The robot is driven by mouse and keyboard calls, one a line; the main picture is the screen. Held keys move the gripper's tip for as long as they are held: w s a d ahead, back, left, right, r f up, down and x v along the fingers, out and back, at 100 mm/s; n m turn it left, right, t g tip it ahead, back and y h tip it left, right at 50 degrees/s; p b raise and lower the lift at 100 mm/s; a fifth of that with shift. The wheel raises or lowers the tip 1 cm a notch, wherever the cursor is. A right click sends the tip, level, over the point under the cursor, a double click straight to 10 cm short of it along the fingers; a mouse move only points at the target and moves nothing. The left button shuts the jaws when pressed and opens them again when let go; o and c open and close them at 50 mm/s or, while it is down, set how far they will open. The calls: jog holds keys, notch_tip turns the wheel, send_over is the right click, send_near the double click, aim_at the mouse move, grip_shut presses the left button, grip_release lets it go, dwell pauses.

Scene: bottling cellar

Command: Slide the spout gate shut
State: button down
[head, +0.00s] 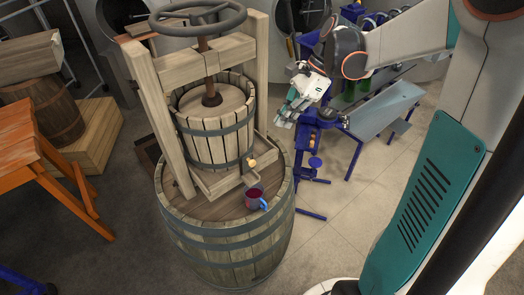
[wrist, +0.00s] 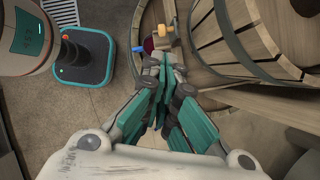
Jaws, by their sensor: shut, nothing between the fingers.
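The wooden basket press (head: 212,115) stands on an upright barrel (head: 225,237). Its spout (head: 228,183) sticks out at the front, with the gate and its yellow-orange knob (head: 252,163) at the spout. The knob also shows in the wrist view (wrist: 163,30), just beyond my fingertips. A mug (head: 254,200) with a blue handle and dark red contents stands on the barrel top below the spout. My gripper (head: 282,118) is shut and empty, in the air to the right of the press, apart from the knob. In the wrist view my fingers (wrist: 162,62) partly hide the spout area.
A blue-framed bench (head: 378,115) with a blue machine stands behind and right of my gripper. An orange table (head: 25,150) and a small barrel (head: 42,110) are on the left.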

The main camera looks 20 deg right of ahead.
jog(key=b+x, duration=0.2)
jog(key=x, duration=1.2)
jog(key=shift+s, duration=0.1)
notch_tip(320, 180, down, 4)
jog(key=b, duration=0.2)
jog(key=shift+d+r+b, duration=0.1)
jog(key=shift+r+b, duration=0.05)
jog(key=shift+b, duration=0.25)
jog(key=shift+r, duration=0.1)
jog(key=p+v, duration=0.3)
jog(key=v, duration=1.1)
